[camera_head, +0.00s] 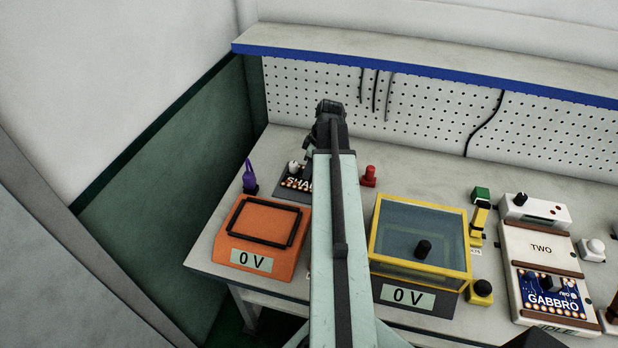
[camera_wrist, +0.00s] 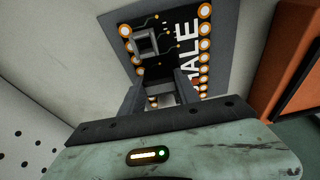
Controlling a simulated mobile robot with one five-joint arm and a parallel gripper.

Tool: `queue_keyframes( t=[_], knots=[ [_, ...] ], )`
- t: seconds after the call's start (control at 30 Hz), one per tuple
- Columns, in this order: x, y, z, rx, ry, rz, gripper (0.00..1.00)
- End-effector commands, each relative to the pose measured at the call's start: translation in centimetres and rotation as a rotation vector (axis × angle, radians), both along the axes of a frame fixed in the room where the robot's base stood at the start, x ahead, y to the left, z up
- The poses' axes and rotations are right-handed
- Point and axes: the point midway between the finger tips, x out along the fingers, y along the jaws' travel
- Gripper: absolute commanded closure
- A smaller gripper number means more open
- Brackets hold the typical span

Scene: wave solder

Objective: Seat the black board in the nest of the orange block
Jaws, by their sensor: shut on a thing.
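The black board (camera_head: 296,182), with white lettering and copper-ringed holes, lies over a dark grey pad behind the orange block. In the wrist view the board (camera_wrist: 176,28) shows close up, with a grey square part standing on it. My gripper (camera_wrist: 160,80) is shut on the board, its fingers in front of the board's middle and hiding part of it. I cannot tell whether the board is lifted off the pad. The orange block (camera_head: 224,247) stands at the bench's front left. Its black-rimmed nest (camera_head: 265,222) is empty, and its front label reads 0 V.
A purple item (camera_head: 249,177) stands behind the orange block. A red knob (camera_head: 369,176) is right of my arm. A yellow-framed clear box (camera_head: 420,240) and a white unit with a blue GABBRO board (camera_head: 548,296) stand further right. A shelf (camera_head: 430,58) overhangs the back.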

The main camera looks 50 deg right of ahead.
Motion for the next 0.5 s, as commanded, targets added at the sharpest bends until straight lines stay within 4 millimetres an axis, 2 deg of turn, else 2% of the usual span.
queue_keyframes(
  t=[0.5],
  knots=[
    [0.0,-0.1,1.6,0.0,0.0,-0.001,1.0]
  ],
)
